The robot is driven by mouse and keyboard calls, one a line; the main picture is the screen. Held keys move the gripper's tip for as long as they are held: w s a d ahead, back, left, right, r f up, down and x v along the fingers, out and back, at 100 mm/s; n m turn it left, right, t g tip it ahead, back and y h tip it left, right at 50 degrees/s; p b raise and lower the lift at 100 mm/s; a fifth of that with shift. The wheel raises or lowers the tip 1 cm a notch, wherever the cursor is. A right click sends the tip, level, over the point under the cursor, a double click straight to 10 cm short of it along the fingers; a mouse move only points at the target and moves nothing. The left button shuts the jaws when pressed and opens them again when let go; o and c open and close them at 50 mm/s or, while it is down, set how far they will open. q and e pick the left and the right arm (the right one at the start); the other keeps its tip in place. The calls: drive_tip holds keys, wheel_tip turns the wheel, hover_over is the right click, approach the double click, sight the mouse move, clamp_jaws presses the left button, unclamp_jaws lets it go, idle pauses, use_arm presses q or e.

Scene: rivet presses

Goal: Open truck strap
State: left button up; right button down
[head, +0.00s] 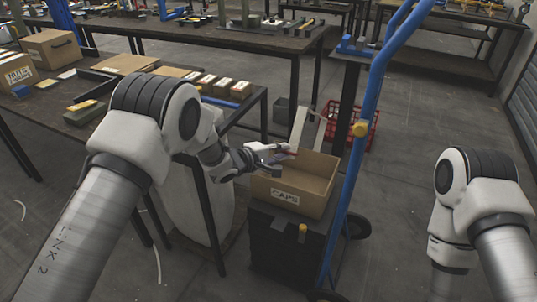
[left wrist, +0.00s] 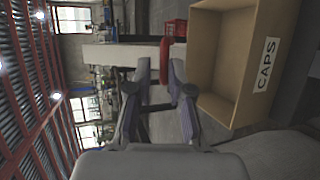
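The blue hand truck (head: 375,95) stands right of the workbench. A pale upright strip (head: 298,127), perhaps the strap, rises behind the cardboard box on it. In the left wrist view this strip (left wrist: 120,53) ends in a red piece (left wrist: 165,58). My left gripper (head: 290,153) is at the box's back left rim. In the left wrist view its two fingers (left wrist: 160,75) are apart and empty, with the red piece just beyond their tips. I cannot tell whether they touch it. My right arm shows at the right, but its gripper is out of view.
The open cardboard box labelled CAPS (head: 318,190) sits on a black crate (head: 283,245) and looks empty. A red crate (head: 352,130) stands behind the truck.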

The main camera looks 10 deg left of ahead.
use_arm(q)
drive_tip(key=v, duration=0.9)
drive_tip(key=shift+s+a, duration=0.15)
drive_tip(key=shift+s, duration=0.05)
drive_tip(key=shift+r, duration=0.15)
